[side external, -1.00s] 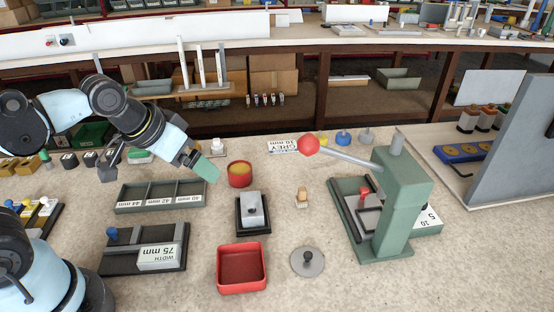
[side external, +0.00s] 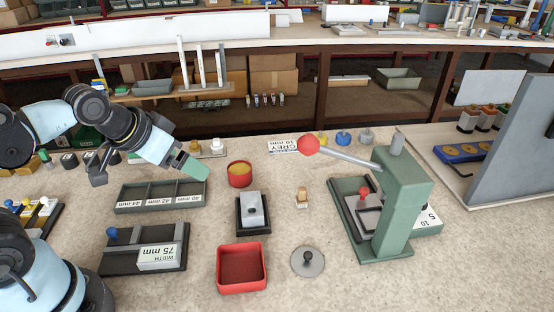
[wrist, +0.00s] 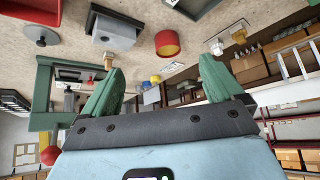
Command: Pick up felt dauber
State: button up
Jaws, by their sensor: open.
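A small tan wooden piece (side external: 302,197), which looks like the felt dauber, stands upright on the bench between the grey block in its black tray and the green press. In the wrist view it shows (wrist: 108,60) beyond the left fingertip. My gripper (side external: 200,172) has green fingers and hangs above the bench at the left, behind the divided tray and left of the red pot. In the wrist view my gripper (wrist: 161,66) is open, with nothing between its fingers. It is well apart from the tan piece.
A red pot with yellow contents (side external: 239,180), a grey block (side external: 252,209) in a black tray, a red square bin (side external: 242,286) and a grey knobbed disc (side external: 308,262) stand around the piece. The green press (side external: 400,205) with its red-balled lever rises to the right.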

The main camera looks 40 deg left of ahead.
jog(key=shift+c, duration=0.2)
jog(key=c, duration=0.6)
jog(key=shift+c, duration=0.2)
